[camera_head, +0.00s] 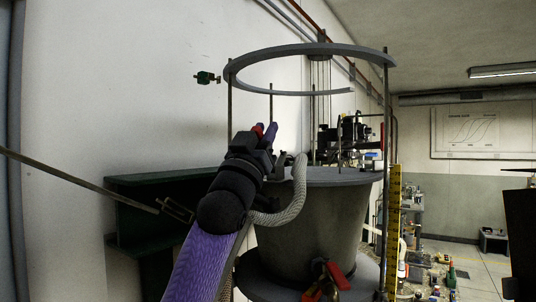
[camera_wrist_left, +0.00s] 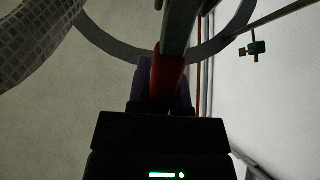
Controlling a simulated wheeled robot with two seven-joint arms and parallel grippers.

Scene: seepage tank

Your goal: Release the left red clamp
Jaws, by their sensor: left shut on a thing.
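A grey-green bar runs up from the handle there. The rest of this clamp is hidden behind my gripper and arm in the head view. My right gripper is not in view.
The grey tank (camera_head: 310,225) stands close at the right of my arm, with thin rods up to a grey ring (camera_head: 310,48). Another red clamp (camera_head: 328,280) is low on its front. A green valve (camera_head: 205,77) is by the wall. A yellow ruler (camera_head: 394,230) stands at right.

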